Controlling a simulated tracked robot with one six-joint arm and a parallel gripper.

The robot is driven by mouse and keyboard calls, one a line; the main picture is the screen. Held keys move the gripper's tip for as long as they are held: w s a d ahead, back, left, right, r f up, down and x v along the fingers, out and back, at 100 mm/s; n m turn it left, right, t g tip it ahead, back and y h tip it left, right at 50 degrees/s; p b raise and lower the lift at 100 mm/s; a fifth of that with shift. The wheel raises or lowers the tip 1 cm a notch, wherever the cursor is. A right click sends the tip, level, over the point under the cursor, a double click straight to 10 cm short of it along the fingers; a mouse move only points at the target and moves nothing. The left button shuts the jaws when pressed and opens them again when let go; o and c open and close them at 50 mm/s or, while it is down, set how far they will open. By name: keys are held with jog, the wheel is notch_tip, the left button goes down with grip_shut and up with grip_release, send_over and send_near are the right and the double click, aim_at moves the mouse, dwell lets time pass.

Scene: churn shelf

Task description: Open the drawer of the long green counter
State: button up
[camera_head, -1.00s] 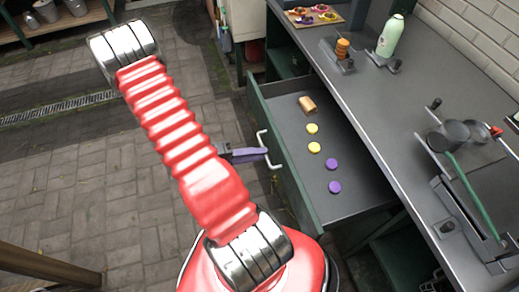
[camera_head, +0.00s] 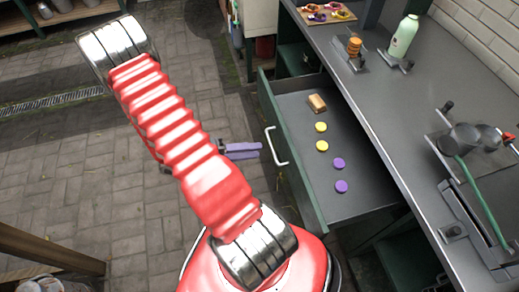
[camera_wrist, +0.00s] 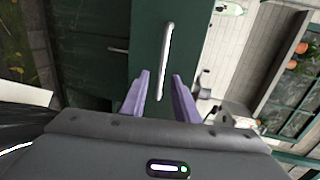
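The drawer (camera_head: 299,176) of the long green counter stands pulled out, with its inside showing. It holds a tan block (camera_head: 317,103), two yellow discs (camera_head: 321,146) and two purple discs (camera_head: 341,186). The white bar handle (camera_head: 277,146) is on its green front and also shows in the wrist view (camera_wrist: 165,60). My gripper (camera_head: 259,150), with purple fingers, is just left of the handle and apart from it.
The grey countertop (camera_head: 400,140) runs along the right. It carries a pale green bottle (camera_head: 403,37), an orange stack (camera_head: 354,46) on a stand, and dark pans (camera_head: 463,138). Paved floor (camera_head: 120,200) left of the drawer is clear.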

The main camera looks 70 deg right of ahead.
jog(key=v, duration=0.9)
jog(key=shift+f, duration=0.1)
jog(key=x, duration=1.2)
jog(key=shift+s+d, duration=0.25)
jog(key=shift+s, duration=0.1)
